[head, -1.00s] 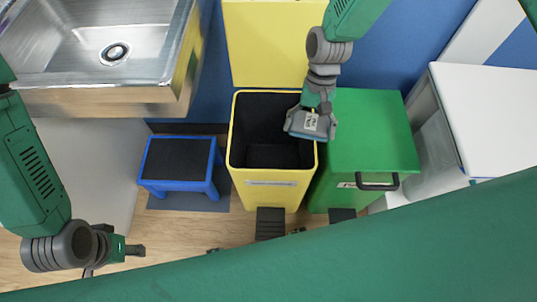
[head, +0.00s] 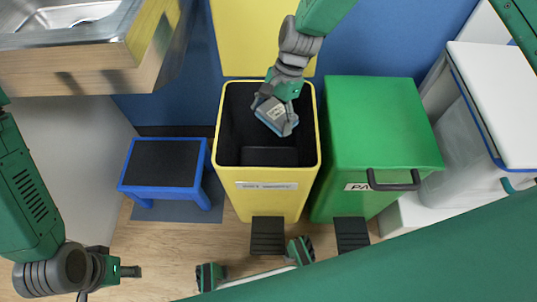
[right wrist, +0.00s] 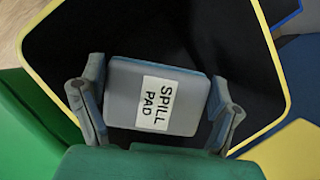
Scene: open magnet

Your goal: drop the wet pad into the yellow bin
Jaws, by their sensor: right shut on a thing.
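The yellow bin (head: 235,203) stands in the middle of the head view with its lid up and its black inside bare. The wet pad is a grey-blue flat block (head: 277,117) with a white label; in the right wrist view the pad (right wrist: 192,97) reads SPILL PAD. My right gripper (head: 275,108) is shut on the pad, its fingers at two opposite sides. The pad is over the bin's opening, inside the rim's outline; its height is hard to tell. My left gripper (head: 130,271) is at the lower left, far from the bin; its finger gap is unclear.
A closed green bin (head: 380,125) with a black handle stands right beside the yellow bin. A blue step stool (head: 160,165) stands to the left. A metal sink (head: 60,45) is at the upper left, a white-topped cabinet (head: 510,90) at the right. Black pedals stick out at the bins' feet.

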